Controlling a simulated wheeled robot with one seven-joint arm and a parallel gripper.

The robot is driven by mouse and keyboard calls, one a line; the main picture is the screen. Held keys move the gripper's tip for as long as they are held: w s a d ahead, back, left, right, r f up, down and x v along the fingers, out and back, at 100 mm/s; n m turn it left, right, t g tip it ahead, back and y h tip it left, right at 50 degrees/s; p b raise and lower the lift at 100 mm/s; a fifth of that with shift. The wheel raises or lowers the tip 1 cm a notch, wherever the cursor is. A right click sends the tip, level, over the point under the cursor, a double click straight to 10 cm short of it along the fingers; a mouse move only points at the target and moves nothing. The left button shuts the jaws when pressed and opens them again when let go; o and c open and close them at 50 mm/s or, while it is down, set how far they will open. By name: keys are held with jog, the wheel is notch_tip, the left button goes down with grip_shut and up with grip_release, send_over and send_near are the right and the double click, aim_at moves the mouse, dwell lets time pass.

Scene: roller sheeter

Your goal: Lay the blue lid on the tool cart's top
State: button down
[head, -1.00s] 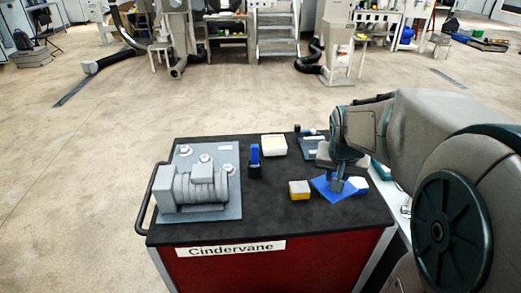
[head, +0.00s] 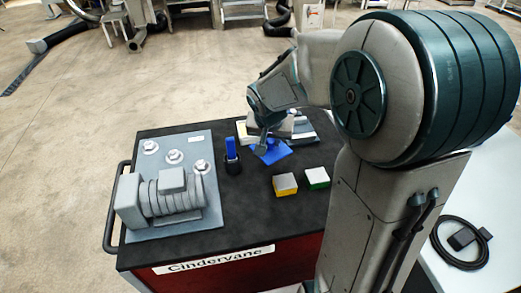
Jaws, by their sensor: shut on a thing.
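The blue lid (head: 272,153) is a thin flat piece over the back right part of the tool cart's black top (head: 262,220). My gripper (head: 264,146) points down and is shut on the lid from above. The fingers are small in the picture and partly blend with the lid. I cannot tell whether the lid touches the cart top or hangs just above it. The lid appears close in front of a pale block and a grey plate (head: 302,131), which my gripper partly hides.
A grey machine part on a plate (head: 165,190) fills the cart's left side. A black holder with a blue item (head: 232,155) stands mid-cart. A yellow-sided block (head: 285,185) and a green-sided block (head: 317,178) stand right. The front middle is clear. A white table (head: 485,200) is at right.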

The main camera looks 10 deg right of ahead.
jog(key=shift+w+a+f, duration=0.35)
jog(key=shift+a+f, duration=0.1)
jog(key=shift+a, duration=0.1)
jog(key=shift+w+a+f, duration=0.35)
jog(key=shift+a+f, duration=0.05)
jog(key=shift+a, duration=0.15)
jog(key=shift+f, duration=1.9)
jog(key=shift+f+b, duration=0.15)
jog(key=shift+b, duration=0.2)
jog(key=c, duration=1.2)
grip_release()
jog(key=shift+c, duration=0.2)
